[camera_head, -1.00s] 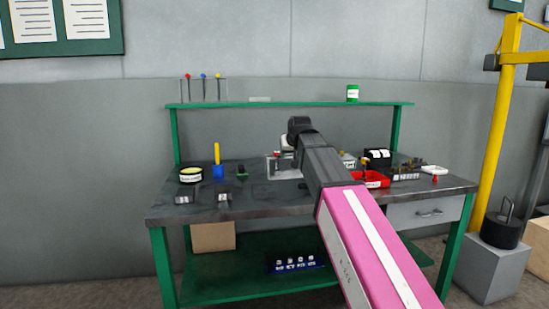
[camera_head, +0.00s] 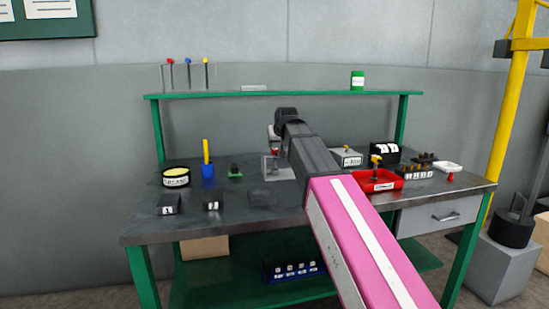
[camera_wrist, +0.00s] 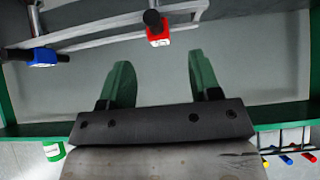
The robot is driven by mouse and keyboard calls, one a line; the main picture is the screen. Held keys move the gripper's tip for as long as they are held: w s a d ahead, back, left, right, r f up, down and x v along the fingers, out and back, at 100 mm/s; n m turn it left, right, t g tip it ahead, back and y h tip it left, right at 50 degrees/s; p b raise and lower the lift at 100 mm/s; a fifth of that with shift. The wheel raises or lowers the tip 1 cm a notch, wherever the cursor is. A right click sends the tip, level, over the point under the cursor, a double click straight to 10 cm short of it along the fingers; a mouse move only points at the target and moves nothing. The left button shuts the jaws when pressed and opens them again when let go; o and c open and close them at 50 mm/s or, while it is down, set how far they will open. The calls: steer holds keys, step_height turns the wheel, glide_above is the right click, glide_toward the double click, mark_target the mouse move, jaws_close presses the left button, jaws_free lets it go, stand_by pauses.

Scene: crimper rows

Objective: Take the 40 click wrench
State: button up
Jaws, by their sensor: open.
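My gripper (camera_wrist: 163,80) is open and empty, its two green fingers apart in the wrist view. In the head view, the dark end of my arm hangs over the middle of the bench and hides part of it. A red-bodied tool (camera_wrist: 158,36) with a black end and a blue-bodied tool (camera_wrist: 44,56) sit at a grey metal frame (camera_wrist: 110,35) in the wrist view, apart from the fingers. A red spot also shows beside my arm's end in the head view. No marking of 40 can be read, so I cannot tell which thing is the click wrench.
The bench (camera_head: 140,230) carries a yellow-topped tin (camera_head: 176,178), a blue cup (camera_head: 208,171), dark labelled blocks (camera_head: 168,204) and a red tray (camera_head: 385,181).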

mark_target(275, 149)
steer(key=x, duration=0.7)
steer(key=shift+w+a+r, duration=0.1)
steer(key=shift+w, duration=0.3)
jaws_close()
